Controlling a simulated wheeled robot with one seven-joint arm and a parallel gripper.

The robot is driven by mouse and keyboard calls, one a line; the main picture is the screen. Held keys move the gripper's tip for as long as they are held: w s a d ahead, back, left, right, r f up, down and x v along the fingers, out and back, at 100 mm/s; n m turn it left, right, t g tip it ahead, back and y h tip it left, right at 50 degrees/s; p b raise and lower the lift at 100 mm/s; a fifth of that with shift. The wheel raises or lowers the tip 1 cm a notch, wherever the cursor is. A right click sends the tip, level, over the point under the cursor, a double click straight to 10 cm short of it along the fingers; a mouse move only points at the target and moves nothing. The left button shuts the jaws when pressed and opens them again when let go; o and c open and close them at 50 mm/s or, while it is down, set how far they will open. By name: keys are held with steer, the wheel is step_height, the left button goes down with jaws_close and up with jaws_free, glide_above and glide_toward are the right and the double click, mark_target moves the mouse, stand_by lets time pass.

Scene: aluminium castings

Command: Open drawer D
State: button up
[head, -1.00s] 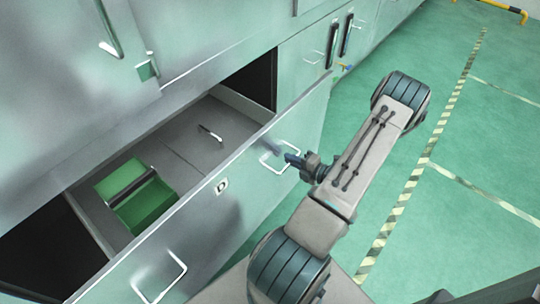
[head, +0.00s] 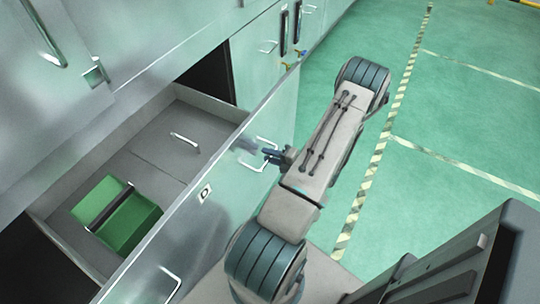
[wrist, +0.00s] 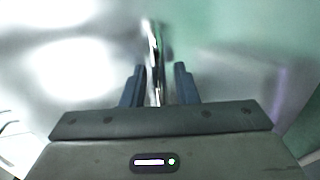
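Drawer D (head: 205,193) is a pale metal drawer marked with a small D label, and it stands well out of the cabinet. Its grey interior shows, with a green block (head: 118,215) with a dark band and a thin bar handle (head: 184,142) inside. My gripper (head: 272,154) is at the right-hand wire handle (head: 250,160) on the drawer front. In the wrist view, my gripper (wrist: 160,85) has its two dark fingers on either side of the handle bar (wrist: 156,65), with narrow gaps visible. Contact deeper between the fingers cannot be seen.
A second wire handle (head: 170,285) is on the left of the drawer front. The cabinet face (head: 130,60) rises above the drawer. Green floor (head: 455,135) with striped tape (head: 385,125) is open to the right. A dark grey body (head: 460,260) fills the lower right.

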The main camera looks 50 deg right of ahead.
steer(key=p+v, duration=0.1)
steer(key=v, duration=1.2)
steer(key=shift+s, duration=0.4)
steer(key=shift+r, duration=0.1)
